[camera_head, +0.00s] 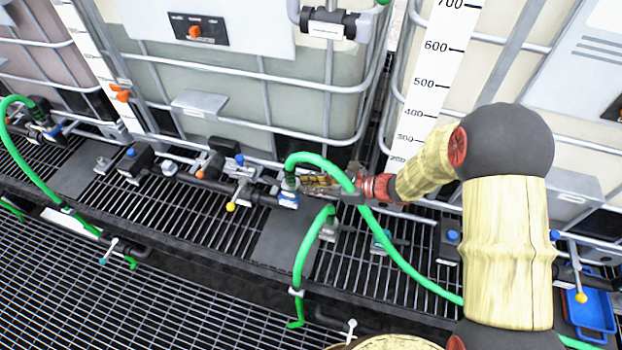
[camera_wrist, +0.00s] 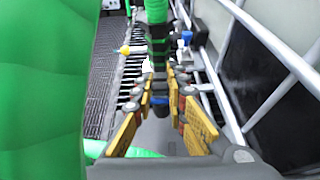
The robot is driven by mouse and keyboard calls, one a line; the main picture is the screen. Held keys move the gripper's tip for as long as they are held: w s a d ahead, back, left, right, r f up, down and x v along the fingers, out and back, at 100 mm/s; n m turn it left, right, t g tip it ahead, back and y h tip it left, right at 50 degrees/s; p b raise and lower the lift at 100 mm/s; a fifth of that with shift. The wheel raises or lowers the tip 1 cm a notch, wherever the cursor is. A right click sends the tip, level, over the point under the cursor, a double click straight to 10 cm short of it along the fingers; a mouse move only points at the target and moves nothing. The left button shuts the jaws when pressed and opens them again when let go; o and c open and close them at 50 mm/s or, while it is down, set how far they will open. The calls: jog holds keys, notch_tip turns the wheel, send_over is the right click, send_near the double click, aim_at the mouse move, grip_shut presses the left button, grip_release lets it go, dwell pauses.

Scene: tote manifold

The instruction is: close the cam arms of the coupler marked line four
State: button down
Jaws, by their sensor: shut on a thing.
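A coupler (camera_head: 288,198) with a blue and white lower part sits at the end of a green hose (camera_head: 325,163), in the middle of the camera_head view. No marking on it is readable. My gripper (camera_head: 303,181) reaches it from the right. In the camera_wrist view, my gripper's yellow-padded fingers (camera_wrist: 160,80) stand on both sides of the dark coupler body (camera_wrist: 158,48), shut on it. The green hose rises above that body. The cam arms are too small and too hidden by the fingers to tell their position.
Caged totes (camera_head: 250,90) stand behind the black grating (camera_head: 180,205). A second green hose (camera_head: 302,255) hangs just in front of the coupler. A large green surface (camera_wrist: 45,70) fills the left of the camera_wrist view, very close. Tote bars (camera_wrist: 265,40) run on its right. A yellow-knobbed valve (camera_head: 231,206) is left of the coupler.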

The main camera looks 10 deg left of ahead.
jog(key=shift+a+h+p, duration=0.1)
jog(key=shift+h+p, duration=0.2)
jog(key=c, duration=1.8)
grip_release()
jog(key=shift+c, duration=0.2)
jog(key=shift+o, duration=0.4)
jog(key=v, duration=1.2)
